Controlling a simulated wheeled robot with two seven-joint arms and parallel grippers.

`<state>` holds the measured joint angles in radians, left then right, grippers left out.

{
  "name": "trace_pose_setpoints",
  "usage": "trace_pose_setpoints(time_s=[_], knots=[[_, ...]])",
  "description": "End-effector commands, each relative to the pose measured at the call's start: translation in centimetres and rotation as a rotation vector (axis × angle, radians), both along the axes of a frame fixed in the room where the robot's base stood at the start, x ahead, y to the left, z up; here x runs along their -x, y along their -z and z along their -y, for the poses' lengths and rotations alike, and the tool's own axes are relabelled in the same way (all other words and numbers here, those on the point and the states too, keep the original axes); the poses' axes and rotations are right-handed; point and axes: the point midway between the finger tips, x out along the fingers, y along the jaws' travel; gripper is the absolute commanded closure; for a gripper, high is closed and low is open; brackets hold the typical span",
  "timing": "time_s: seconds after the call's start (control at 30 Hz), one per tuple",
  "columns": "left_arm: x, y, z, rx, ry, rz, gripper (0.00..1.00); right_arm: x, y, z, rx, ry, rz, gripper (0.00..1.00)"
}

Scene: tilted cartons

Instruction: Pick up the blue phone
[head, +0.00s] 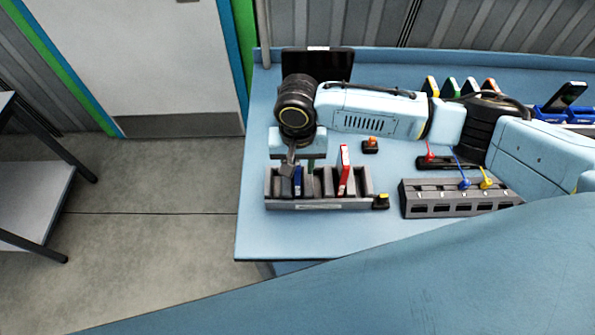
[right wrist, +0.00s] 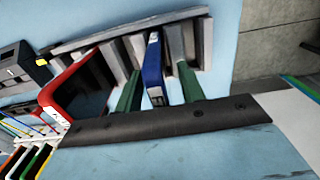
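The blue phone (head: 298,181) stands upright in a slot at the left part of a grey slotted rack (head: 318,204). My right gripper (head: 297,170) points down over it. In the right wrist view, the green-faced fingers of my right gripper (right wrist: 160,80) are open, one on each side of the blue phone (right wrist: 153,67). Gaps show between phone and fingers. The phone's lower part is hidden in the rack. My left gripper is not in view.
A red phone (head: 345,170) leans in the same rack, right of the blue one. A small block with a yellow top (head: 382,201) sits at the rack's right end. A grey box with coloured plugs (head: 460,198) stands farther right. A dark screen (head: 330,63) stands behind.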

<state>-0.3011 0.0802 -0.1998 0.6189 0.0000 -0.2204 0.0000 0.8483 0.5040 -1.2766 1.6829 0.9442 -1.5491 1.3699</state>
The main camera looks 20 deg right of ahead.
Motion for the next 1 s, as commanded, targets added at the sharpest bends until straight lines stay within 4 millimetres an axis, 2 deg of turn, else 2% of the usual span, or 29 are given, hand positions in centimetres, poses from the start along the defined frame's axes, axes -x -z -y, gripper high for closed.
trace_pose_setpoints(time_s=[0.23,0.53,0.83,1.0], knots=[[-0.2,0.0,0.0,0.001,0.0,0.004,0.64,0.0,0.1,0.0,0.0,0.0,0.0,0.62],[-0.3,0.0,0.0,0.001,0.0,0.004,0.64,0.0,0.1,0.0,-0.001,0.0,0.0,1.0],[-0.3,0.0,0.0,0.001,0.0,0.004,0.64,-0.1,-0.2,-0.1,-0.003,0.0,0.002,1.0],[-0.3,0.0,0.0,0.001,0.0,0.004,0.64,-0.1,-2.6,-0.1,-0.004,0.0,0.003,1.0]])
